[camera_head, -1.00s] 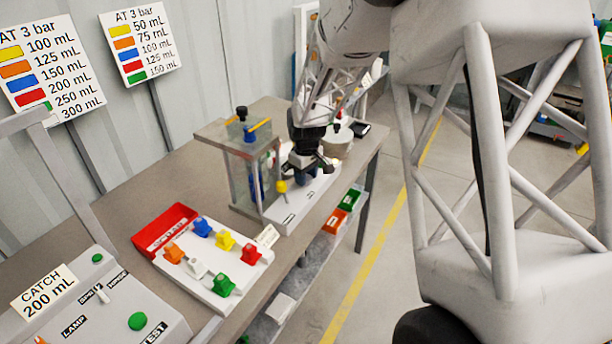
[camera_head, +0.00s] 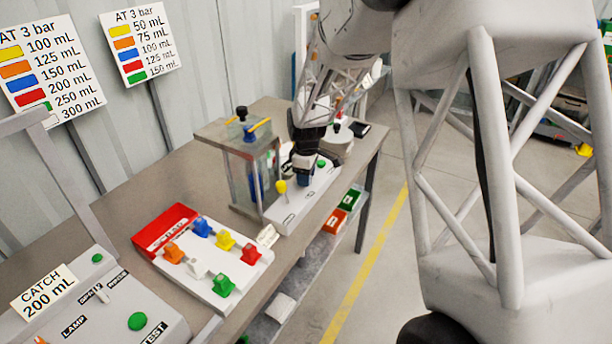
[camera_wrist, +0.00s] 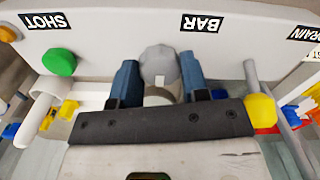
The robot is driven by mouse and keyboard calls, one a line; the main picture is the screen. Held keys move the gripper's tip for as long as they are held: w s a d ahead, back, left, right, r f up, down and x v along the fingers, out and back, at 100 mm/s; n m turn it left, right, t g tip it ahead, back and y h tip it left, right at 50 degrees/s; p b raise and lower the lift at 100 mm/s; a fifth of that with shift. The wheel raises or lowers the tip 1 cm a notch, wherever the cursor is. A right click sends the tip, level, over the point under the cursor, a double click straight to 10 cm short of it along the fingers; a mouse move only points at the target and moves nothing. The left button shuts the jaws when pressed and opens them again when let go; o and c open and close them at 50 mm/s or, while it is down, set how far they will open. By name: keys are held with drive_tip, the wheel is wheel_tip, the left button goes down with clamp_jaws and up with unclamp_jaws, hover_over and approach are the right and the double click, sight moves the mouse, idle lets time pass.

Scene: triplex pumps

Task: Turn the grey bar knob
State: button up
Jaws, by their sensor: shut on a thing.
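The grey bar knob (camera_wrist: 159,62) is a faceted round knob beside the BAR label on the front of a pale panel box (camera_head: 297,207). In the wrist view it sits between the two blue fingers of my gripper (camera_wrist: 160,75), which is shut on it. A small white mark on the knob points towards the bottom of the wrist view. In the head view my gripper (camera_head: 303,180) reaches down onto the panel box and hides the knob.
A green button (camera_wrist: 59,62) by the SHOT label and a yellow ball handle (camera_wrist: 261,110) flank my fingers. A clear tank frame (camera_head: 250,165) stands left of my gripper. A white tray (camera_head: 215,296) of coloured knobs and a red box (camera_head: 165,230) lie nearer.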

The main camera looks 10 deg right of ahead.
drive_tip(key=shift+r, duration=0.1)
drive_tip(key=o, duration=0.6)
drive_tip(key=shift+o, duration=0.2)
drive_tip(key=shift+r, duration=0.1)
drive_tip(key=shift+r, duration=3.75)
drive_tip(key=shift+r, duration=0.1)
